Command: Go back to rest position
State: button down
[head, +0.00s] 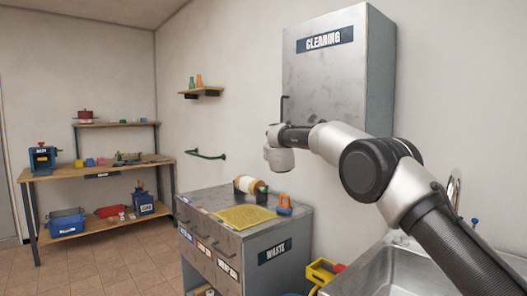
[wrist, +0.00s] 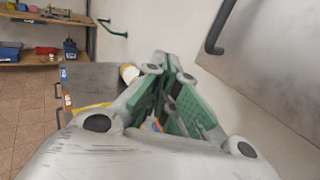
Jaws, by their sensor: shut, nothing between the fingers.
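My gripper (wrist: 170,62) shows in the wrist view, with its green-padded fingers together at the tips and nothing held between them. In the head view my arm reaches from the lower right to the left, in front of the grey wall cabinet (head: 325,78) labelled CLEANING. My wrist is near the cabinet's lower left corner, and the fingers cannot be made out there. The cabinet door looks shut, with its dark handle (head: 284,108) at the left edge. The handle also shows at the upper right of the wrist view (wrist: 216,35).
A grey drawer unit (head: 280,225) labelled WASTE stands below my arm. It bears a yellow cloth (head: 243,216), a roll-like item (head: 250,185) and an orange-handled item (head: 284,205). A sink (head: 400,268) is at lower right. A workbench (head: 100,173) stands far left, with open floor before it.

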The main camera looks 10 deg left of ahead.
jog(key=s+a+f+n+g+y, duration=0.3)
jog(key=s+a+f+n+g, duration=0.3)
jog(key=f+n, duration=0.55)
jog(key=s+d+f+n+g, duration=0.3)
jog(key=s+d+n, duration=0.1)
jog(key=s+n, duration=0.45)
jog(key=s+d+n+g+h, duration=0.2)
jog(key=s+d+n, duration=0.45)
jog(key=d, duration=0.65)
jog(key=s+d+n+g+h, duration=0.2)
jog(key=s+d+n, duration=0.1)
jog(key=s+d, duration=0.85)
jog(key=s+d+n+g+h, duration=0.2)
jog(key=s+d+n, duration=0.3)
jog(key=d, duration=0.9)
jog(key=s+d+r+m+t+h, duration=0.2)
jog(key=s+d+h, duration=0.1)
jog(key=s+d, duration=1.9)
jog(key=shift+s+d+r, duration=0.25)
jog(key=shift+s+r, duration=0.05)
jog(key=shift+s, duration=0.3)
